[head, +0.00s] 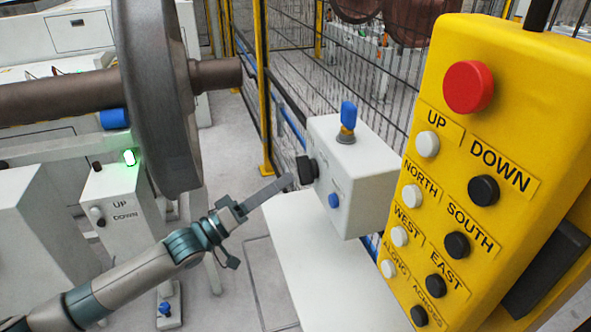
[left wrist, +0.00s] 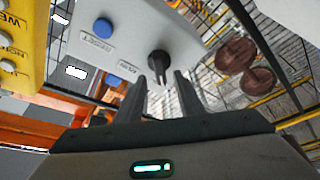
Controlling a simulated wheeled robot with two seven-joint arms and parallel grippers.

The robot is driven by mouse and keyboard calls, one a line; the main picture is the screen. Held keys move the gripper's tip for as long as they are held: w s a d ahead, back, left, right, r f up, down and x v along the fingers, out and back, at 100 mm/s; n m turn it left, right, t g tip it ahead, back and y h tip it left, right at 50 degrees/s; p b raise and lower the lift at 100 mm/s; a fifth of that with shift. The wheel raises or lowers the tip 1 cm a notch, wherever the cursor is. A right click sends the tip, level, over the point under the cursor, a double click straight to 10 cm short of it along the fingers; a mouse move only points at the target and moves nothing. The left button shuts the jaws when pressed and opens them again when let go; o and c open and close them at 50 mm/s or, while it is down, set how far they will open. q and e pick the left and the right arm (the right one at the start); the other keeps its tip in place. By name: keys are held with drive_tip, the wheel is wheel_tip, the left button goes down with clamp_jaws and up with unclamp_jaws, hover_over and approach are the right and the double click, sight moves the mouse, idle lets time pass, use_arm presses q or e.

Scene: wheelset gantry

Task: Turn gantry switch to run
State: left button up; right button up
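The white switch box (head: 345,185) stands right of centre in the head view. A black knob (head: 307,168) sticks out of its left face, with a blue button (head: 333,200) lower down. My left gripper (head: 290,181) points at the knob, fingertips close to it. In the left wrist view the knob (left wrist: 160,60) is ahead, between the two parted fingers (left wrist: 159,80); contact cannot be made out. The blue button (left wrist: 103,28) and small, upside-down labels show beside it. My right gripper is not in view.
A yellow control pendant (head: 480,150) with a red button fills the right side. A blue-topped fitting (head: 348,117) stands on the switch box. A large wheel and axle (head: 150,95) are at left, above a white UP/DOWN box (head: 118,205). Wire fencing (head: 300,60) runs behind.

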sight(298, 173)
use_arm(q)
drive_tip(key=shift+p+x, duration=0.4)
drive_tip(key=shift+x, duration=2.15)
clamp_jaws()
